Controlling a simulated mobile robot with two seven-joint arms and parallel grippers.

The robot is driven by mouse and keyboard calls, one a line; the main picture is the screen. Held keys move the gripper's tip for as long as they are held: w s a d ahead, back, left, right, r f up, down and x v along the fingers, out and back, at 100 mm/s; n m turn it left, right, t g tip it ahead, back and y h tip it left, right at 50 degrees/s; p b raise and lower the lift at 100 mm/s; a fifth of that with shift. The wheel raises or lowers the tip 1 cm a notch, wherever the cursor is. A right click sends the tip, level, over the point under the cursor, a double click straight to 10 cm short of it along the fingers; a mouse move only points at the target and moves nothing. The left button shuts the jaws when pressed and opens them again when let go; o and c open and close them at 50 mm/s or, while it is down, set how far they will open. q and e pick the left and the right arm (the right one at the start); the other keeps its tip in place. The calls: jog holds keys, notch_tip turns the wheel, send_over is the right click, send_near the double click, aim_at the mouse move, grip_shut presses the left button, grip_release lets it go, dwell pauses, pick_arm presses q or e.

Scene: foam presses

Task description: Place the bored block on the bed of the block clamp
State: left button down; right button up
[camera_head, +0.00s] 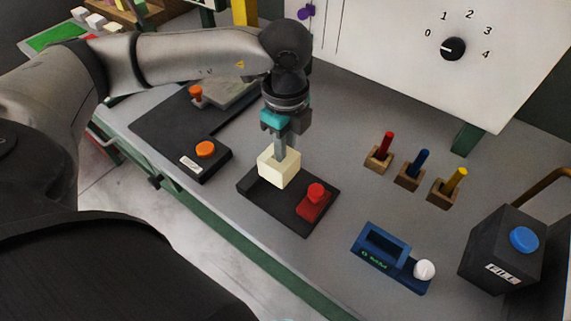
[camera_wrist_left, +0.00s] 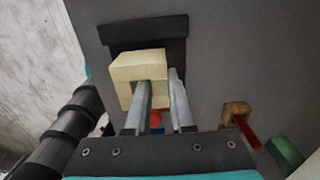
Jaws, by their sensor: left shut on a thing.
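Whether the block touches the plate I cannot tell. In the left wrist view, my left gripper (camera_wrist_left: 160,90) is shut on the block (camera_wrist_left: 140,66). One finger overlaps the block's near face, perhaps inside an opening; the other is along its right side. The black plate (camera_wrist_left: 150,30) shows behind the block. My right gripper is not in view.
A black box with an orange button (camera_head: 205,149) is left of the plate. Red (camera_head: 386,142), blue (camera_head: 421,160) and yellow (camera_head: 456,180) pegs in wooden blocks stand to the right. A blue device (camera_head: 385,245) and a blue-button box (camera_head: 500,250) are at front right.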

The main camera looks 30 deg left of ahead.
aim_at(286, 163)
pick_arm(q)
jog(key=shift+f+b, duration=0.35)
jog(key=shift+f, duration=1.85)
jog(key=shift+f, duration=0.1)
jog(key=c, duration=1.2)
grip_release()
jog(key=shift+f, duration=0.1)
jog(key=shift+c, duration=0.2)
jog(key=o, duration=0.5)
jog(key=shift+c, duration=0.2)
jog(key=shift+r, duration=0.2)
jog(key=shift+r, duration=0.35)
notch_tip(286, 163, up, 11)
jog(key=shift+r+p, duration=0.2)
jog(key=shift+p, duration=0.75)
